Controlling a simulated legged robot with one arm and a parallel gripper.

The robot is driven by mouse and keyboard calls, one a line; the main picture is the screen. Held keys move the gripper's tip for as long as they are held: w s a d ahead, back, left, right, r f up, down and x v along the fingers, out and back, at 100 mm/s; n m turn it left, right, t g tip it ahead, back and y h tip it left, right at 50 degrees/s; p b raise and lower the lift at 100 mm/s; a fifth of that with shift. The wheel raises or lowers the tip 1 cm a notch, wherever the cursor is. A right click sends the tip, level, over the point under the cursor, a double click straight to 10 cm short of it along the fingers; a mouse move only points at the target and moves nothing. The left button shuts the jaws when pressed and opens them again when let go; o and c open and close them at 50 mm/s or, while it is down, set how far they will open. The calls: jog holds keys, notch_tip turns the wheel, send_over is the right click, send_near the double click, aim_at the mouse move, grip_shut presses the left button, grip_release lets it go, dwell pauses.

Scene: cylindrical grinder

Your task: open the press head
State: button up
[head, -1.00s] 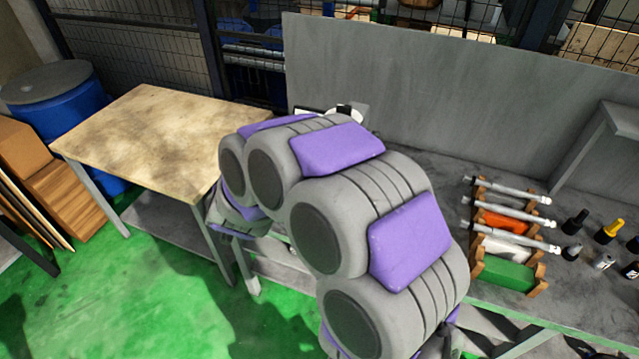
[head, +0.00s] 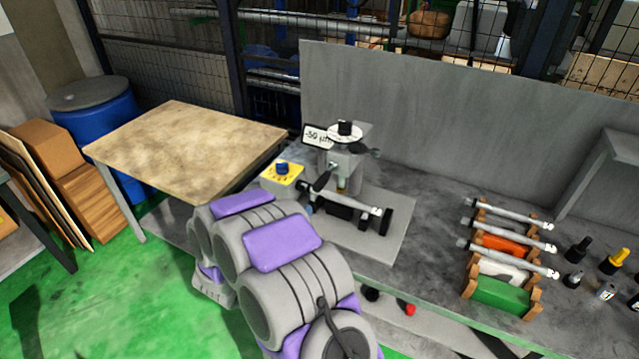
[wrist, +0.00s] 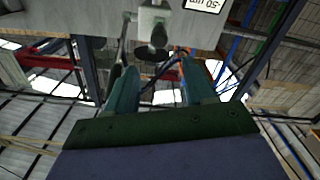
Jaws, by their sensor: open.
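The press (head: 343,165) stands on a grey base plate at the left end of the bench, with a round white dial and black knob on top. A dark lever (head: 366,150) sticks out to the right of its head. A metal shaft with a black end lies across in front of it. In the wrist view part of the press (wrist: 155,18) shows upside down beyond the fingertips. My gripper (wrist: 160,72) is open, with nothing visible between its two fingers, and apart from the press as far as I can tell. In the head view my arm hides the gripper.
A rack (head: 500,292) with several rods and bottles are to the right. A wooden-topped table (head: 185,150) stands left. A grey panel (head: 450,120) backs the bench.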

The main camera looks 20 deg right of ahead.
aim_at(321, 181)
jog(key=b+x, duration=0.2)
jog(key=x, duration=1.3)
jog(key=shift+f, duration=0.1)
jog(key=shift+a, duration=0.1)
jog(key=shift+c, duration=0.3)
jog(key=shift+c, duration=0.8)
grip_shut()
